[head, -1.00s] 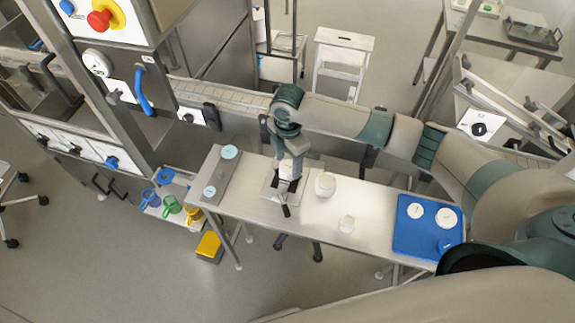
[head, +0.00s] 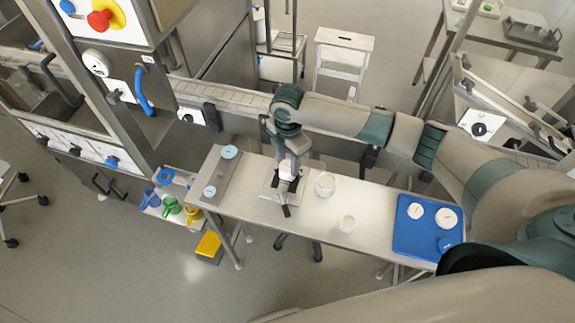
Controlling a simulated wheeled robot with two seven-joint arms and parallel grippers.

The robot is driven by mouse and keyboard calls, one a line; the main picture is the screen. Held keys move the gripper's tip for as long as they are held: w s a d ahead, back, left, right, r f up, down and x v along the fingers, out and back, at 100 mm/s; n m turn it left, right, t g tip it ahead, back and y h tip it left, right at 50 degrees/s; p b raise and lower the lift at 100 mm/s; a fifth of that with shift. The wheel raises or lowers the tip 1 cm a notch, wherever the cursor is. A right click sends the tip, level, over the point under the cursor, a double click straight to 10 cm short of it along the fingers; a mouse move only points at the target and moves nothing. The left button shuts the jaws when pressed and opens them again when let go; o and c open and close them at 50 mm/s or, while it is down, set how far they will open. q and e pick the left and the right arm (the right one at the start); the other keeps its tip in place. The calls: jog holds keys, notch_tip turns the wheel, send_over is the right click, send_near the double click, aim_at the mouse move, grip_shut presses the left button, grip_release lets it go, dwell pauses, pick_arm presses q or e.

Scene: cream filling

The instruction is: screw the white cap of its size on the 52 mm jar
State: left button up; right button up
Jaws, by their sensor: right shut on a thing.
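My right gripper (head: 285,195) points down over a pale square plate (head: 268,193) on the steel table. It is shut on a small whitish thing, probably a white cap, mostly hidden by the dark fingers. Whether a jar stands under it I cannot tell. A larger white open jar (head: 325,185) stands just right of the gripper, and a smaller one (head: 347,224) stands nearer the front edge. Two white caps, one smaller (head: 416,211) and one larger (head: 446,217), lie on the blue mat. My left gripper is not in view.
The blue mat (head: 406,240) also holds a blue round item (head: 446,244). On the table's left, a grey strip (head: 221,176) carries two pale-blue round pieces (head: 229,152). The table (head: 375,205) is clear between the jars and the mat. Coloured jugs (head: 172,204) stand beyond the left end.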

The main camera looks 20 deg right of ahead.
jog(key=shift+m, duration=1)
jog(key=m, duration=0.3)
jog(key=shift+c, duration=1.4)
jog(key=shift+m, duration=0.3)
jog(key=o, duration=1.3)
jog(key=shift+m, duration=0.3)
jog(key=shift+o, duration=0.2)
jog(key=shift+r, duration=0.1)
jog(key=shift+r+b, duration=0.3)
jog(key=shift+r, duration=0.25)
notch_tip(320, 180, up, 16)
jog(key=b, duration=0.4)
